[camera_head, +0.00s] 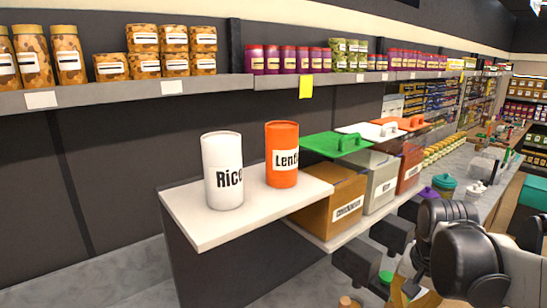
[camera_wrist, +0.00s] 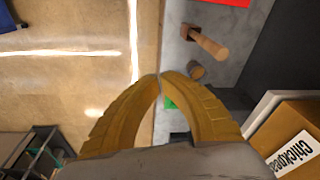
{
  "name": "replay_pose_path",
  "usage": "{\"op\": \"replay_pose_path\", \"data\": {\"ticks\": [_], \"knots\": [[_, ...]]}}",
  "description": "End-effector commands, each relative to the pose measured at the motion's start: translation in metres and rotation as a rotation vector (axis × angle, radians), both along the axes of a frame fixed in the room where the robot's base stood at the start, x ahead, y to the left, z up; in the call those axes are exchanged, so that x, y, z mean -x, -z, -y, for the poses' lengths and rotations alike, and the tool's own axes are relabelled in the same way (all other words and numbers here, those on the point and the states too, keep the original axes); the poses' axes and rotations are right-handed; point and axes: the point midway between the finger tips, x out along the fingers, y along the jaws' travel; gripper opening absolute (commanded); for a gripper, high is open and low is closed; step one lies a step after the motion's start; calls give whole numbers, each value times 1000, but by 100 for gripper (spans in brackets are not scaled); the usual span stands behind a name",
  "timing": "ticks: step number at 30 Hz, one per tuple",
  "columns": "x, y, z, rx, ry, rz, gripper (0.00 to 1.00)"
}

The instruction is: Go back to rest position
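My gripper (camera_wrist: 158,76) shows in the wrist view as two curved yellow fingers. Their tips meet, and nothing shows between them. Below the fingers lie a light brown surface on the left and a grey strip (camera_wrist: 180,60) on the right. In the head view my arm is at the lower right, in front of the counter, and my gripper cannot be made out clearly there.
A white Rice canister (camera_head: 222,172) and an orange Lentils canister (camera_head: 282,155) stand on a white shelf (camera_head: 205,229). Lidded bins stand to its right. A chickpea bin (camera_wrist: 290,140) and a wooden handle (camera_wrist: 208,42) are right of my fingers.

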Motion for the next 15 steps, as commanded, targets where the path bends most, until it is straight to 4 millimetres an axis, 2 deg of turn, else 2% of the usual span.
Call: {"op": "replay_pose_path", "data": {"ticks": [1,5,9,15], "knots": [[7,20,-9,10,-39,25,0],[25,56,-32,49,-171,111,0],[50,105,-59,105,-342,226,0],[75,160,-84,178,-527,357,0]]}}
